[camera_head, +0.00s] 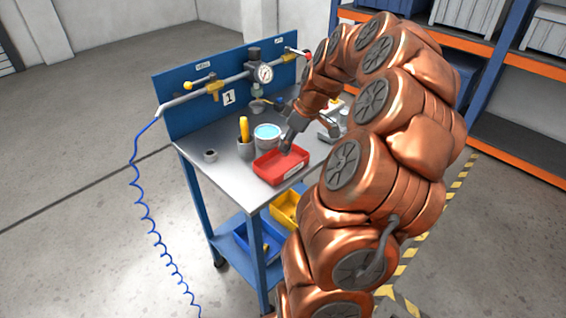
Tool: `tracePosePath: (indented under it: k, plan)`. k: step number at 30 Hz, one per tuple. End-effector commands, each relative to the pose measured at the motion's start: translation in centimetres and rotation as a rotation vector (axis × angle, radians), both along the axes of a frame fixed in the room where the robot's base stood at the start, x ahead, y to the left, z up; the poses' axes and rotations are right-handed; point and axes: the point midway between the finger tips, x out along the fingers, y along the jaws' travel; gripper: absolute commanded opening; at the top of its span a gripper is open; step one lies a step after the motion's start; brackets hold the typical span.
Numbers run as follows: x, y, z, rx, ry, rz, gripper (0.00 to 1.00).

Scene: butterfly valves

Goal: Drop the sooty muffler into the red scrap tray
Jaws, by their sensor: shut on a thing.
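A tin of light blue liquid (267,132) and a grey cup with a yellow-handled tool (245,146) stand behind the tray. A small grey ring (210,156) lies at left. A pipe with a gauge (265,73) runs along the blue back panel (180,119). The front left bench top is clear.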

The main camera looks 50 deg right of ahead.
Motion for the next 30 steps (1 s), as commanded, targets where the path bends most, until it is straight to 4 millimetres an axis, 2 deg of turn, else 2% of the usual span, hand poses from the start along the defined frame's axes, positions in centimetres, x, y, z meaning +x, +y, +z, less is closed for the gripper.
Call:
tracePosePath:
  k: [7,17,18,26,30]
  plan:
    - [0.0,0.0,-2.2,0.000,0.000,-0.001,0.00]
    - [0.0,0.0,-2.6,-0.001,-0.002,-0.001,0.00]
    - [0.0,0.0,-2.6,-0.001,-0.002,-0.001,0.31]
    - [0.0,0.0,-2.6,-0.001,-0.002,-0.001,0.57]
    - [0.0,0.0,-2.6,-0.001,-0.002,-0.001,0.57]
